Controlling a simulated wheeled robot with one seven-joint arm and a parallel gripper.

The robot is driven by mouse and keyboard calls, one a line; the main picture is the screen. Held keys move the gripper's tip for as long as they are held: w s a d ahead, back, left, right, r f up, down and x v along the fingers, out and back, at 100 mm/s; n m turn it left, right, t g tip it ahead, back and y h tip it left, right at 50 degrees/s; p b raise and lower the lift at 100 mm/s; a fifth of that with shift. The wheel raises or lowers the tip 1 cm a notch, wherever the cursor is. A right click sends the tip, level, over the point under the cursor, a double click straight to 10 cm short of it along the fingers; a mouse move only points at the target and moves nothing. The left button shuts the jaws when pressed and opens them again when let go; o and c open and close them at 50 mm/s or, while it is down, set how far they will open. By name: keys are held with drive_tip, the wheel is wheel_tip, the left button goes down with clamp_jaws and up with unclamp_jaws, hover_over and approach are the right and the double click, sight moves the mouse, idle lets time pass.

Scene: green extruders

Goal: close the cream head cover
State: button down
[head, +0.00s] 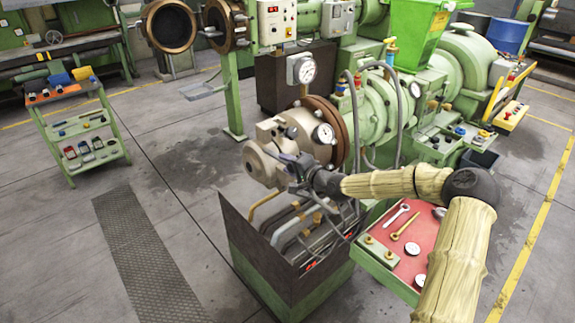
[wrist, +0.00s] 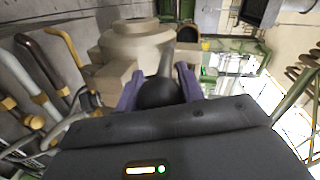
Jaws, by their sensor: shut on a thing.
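The cream head cover (head: 265,163) is at the front end of the green extruder, in front of its brown round flange (head: 328,120). From the head view I cannot tell whether there is a gap between cover and flange. My gripper (head: 300,173) is at the right side of the cover. In the wrist view the cream cover (wrist: 137,42) fills the upper middle. There my gripper (wrist: 158,84) has its two purple fingers either side of a dark round knob (wrist: 160,93) on a grey handle, and is shut on it. The lower part of the knob is hidden by the gripper body.
A dark open-topped box (head: 240,240) with bent pipes stands below the cover. A red-topped tool tray (head: 405,240) is at the right, under my arm. Pressure gauges (head: 304,69) rise above the head. The floor at left is clear up to a green tool cart (head: 88,152).

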drive_tip(key=shift+w+d+r, duration=0.1)
drive_tip(key=shift+d, duration=0.1)
drive_tip(key=c, duration=0.9)
unclamp_jaws()
drive_tip(key=shift+d, duration=0.1)
drive_tip(key=shift+s+d, duration=0.35)
drive_tip(key=shift+s, duration=0.15)
drive_tip(key=b+v, duration=0.3)
drive_tip(key=v, duration=1.3)
drive_tip(key=shift+a+r, duration=0.1)
drive_tip(key=shift+s+a, duration=0.1)
drive_tip(key=shift+s, duration=0.1)
